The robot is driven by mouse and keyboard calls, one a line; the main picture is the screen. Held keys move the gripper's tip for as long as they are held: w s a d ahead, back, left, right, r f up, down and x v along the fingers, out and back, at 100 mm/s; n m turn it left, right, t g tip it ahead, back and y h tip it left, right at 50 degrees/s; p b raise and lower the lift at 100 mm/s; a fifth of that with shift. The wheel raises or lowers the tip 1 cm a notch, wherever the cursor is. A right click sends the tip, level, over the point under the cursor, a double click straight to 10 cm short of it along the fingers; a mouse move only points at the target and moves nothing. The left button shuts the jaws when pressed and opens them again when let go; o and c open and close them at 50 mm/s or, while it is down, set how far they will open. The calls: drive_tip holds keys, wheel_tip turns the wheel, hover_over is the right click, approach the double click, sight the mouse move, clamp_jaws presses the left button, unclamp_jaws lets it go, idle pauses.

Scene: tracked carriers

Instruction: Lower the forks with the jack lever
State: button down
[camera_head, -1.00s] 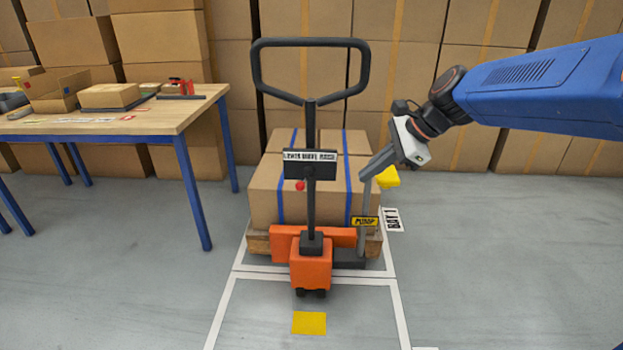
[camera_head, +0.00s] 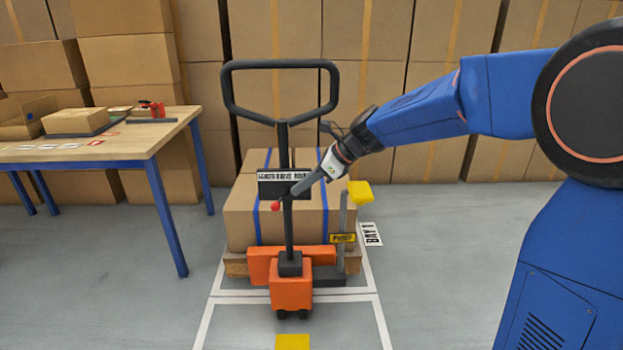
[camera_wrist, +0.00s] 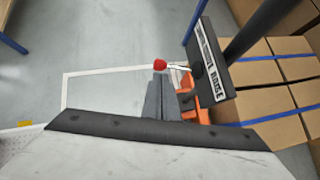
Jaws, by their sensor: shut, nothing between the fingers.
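The orange pallet jack (camera_head: 291,286) stands with its black handle loop (camera_head: 281,64) upright in front of a loaded pallet. A black label plate (camera_head: 284,189) sits on the handle post. The jack lever, a thin rod with a red knob (camera_head: 275,206), sticks out below the plate. In the wrist view the red knob (camera_wrist: 160,64) is just beyond my fingertips, with the plate (camera_wrist: 211,65) to its right. My gripper (camera_head: 297,191) is shut and empty, its tips at the right side of the plate. I cannot tell whether the fingers touch the lever.
A yellow pedal (camera_head: 361,192) on a grey post marked PUMP (camera_head: 342,238) stands right of the handle, below my arm. Strapped cartons (camera_head: 240,222) sit on the pallet behind. A wooden table (camera_head: 130,140) is at left. Floor to the right is clear.

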sight(279, 204)
drive_tip(key=x, duration=0.6)
drive_tip(key=shift+a+f, duration=0.1)
drive_tip(key=shift+f, duration=0.1)
